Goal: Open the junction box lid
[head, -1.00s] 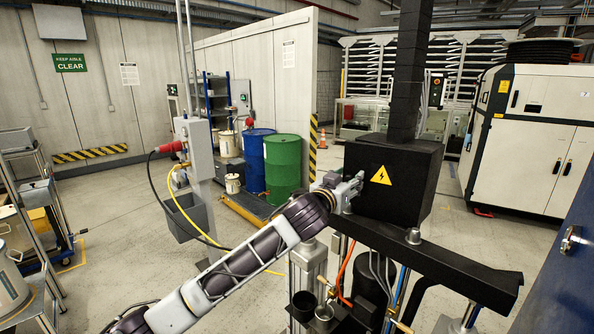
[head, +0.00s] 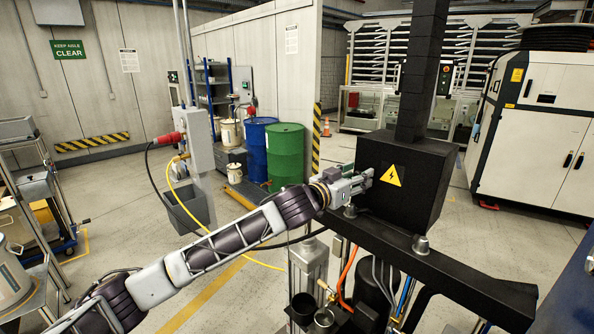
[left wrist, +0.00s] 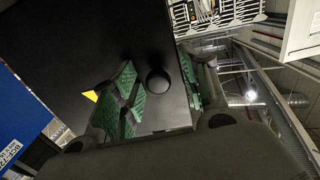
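The junction box (head: 420,200) is a black box with a yellow warning triangle (head: 391,175) on its front. It sits on a black beam, and its lid looks closed. My left gripper (head: 370,179) is at the left part of that front. In the left wrist view, the open fingers (left wrist: 160,88) with green pads stand on either side of a round black knob (left wrist: 158,80) on the dark face. Gaps show between the knob and both fingers. The triangle's edge (left wrist: 90,95) shows left of the fingers. My right gripper is not in view.
The black beam (head: 470,272) runs under the box towards the lower right. A grey post box (head: 199,140) with red plug and yellow cable stands left of my arm. Cups (head: 303,308) and hoses are below the beam. Floor between carts and post is clear.

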